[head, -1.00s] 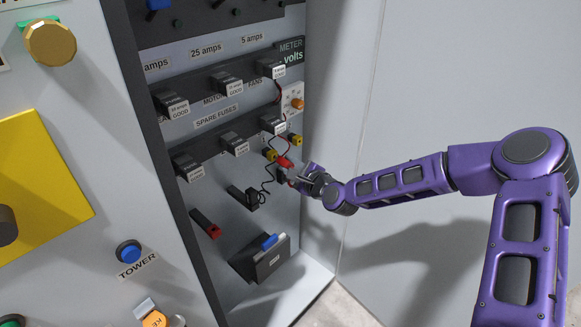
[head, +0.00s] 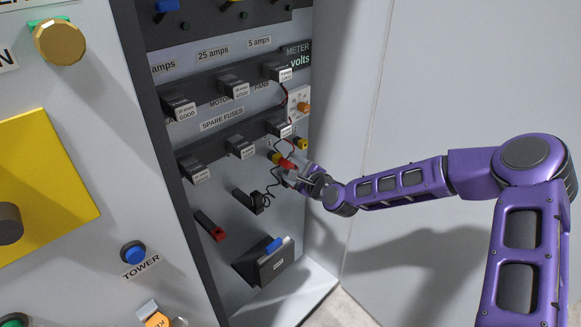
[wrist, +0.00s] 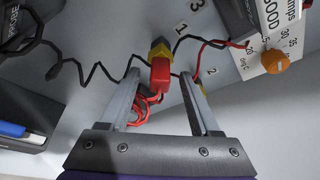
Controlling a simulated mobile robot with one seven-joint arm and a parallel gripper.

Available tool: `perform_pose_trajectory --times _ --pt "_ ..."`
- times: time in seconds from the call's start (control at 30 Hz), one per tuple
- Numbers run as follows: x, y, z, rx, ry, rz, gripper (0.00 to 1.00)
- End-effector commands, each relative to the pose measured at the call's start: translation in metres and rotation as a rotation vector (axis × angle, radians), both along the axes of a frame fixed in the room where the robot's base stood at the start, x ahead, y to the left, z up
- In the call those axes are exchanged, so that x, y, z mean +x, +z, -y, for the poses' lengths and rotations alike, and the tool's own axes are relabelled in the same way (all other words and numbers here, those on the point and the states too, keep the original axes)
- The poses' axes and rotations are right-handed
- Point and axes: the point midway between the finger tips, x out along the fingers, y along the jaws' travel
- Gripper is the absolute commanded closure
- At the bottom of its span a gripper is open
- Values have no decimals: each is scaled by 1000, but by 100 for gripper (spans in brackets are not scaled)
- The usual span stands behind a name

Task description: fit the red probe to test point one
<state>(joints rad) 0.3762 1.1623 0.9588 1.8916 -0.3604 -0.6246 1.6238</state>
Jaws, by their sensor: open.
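The red probe (wrist: 160,76) lies between the two fingers of my gripper (wrist: 165,92) in the wrist view. The fingers stand apart with a gap on each side of it. Its far end meets a yellow test point (wrist: 160,47) beside the label 1 (wrist: 180,28); how deep it sits is hidden. A red lead loops behind the left finger. In the head view, the red probe (head: 286,163) shows at the tip of my gripper (head: 293,172), against the left yellow test point (head: 274,157). A second yellow test point (head: 301,144) is up and right.
A black holder (head: 247,200), a red holder (head: 210,226) and a box with a blue-topped item (head: 265,262) are lower left. Fuse rows (head: 239,147) are above left. The cabinet's right wall is close to my arm.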

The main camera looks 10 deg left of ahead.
Motion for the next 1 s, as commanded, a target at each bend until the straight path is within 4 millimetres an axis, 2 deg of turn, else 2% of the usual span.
perform_pose_trajectory --times 0.17,0.27,0.73,1.0 --pt "-4 2 5 1 0 -1 37" --pt "-13 6 14 0 -1 -1 37" --pt "-89 32 91 0 -3 -2 37" --pt "-115 40 115 0 -1 -1 37"
